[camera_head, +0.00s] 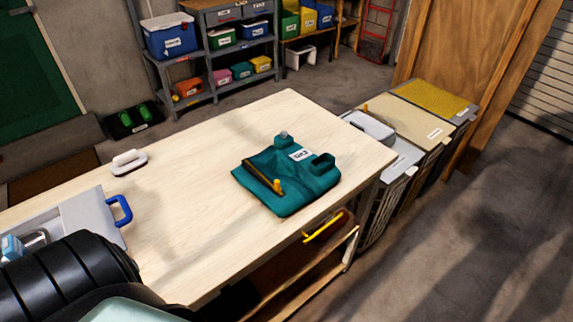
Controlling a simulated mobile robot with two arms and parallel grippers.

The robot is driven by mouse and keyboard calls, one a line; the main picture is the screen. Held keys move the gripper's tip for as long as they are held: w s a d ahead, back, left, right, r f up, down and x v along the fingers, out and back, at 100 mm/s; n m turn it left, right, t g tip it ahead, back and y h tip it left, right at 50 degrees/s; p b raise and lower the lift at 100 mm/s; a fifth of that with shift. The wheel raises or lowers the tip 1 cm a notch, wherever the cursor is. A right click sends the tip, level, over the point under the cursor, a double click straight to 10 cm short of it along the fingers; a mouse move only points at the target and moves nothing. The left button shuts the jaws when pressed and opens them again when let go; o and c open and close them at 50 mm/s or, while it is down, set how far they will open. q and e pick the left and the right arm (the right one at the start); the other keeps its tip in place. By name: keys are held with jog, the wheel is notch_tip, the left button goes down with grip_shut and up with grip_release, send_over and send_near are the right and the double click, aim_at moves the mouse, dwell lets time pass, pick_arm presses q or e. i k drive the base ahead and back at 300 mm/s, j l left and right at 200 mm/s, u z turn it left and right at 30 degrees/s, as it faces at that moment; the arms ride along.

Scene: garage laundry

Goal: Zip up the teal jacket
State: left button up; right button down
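The teal jacket (303,187) lies folded flat on the light wooden table (190,220), near its right end. A white label (301,155) is on its upper part. A dark zipper line (258,172) runs along its left side, with a yellow pull tab (278,186) at its lower end, towards the jacket's front edge. I cannot tell how far the two sides of the zipper are joined. Neither gripper shows in the view. Nothing of mine touches the jacket.
A grey case with a blue handle (121,210) sits at the table's left front, and a small white-handled item (129,161) lies behind it. Bins (405,150) stand right. The table's middle is clear.

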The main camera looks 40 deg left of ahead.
aim_at(277, 189)
jog(key=u, duration=1.15)
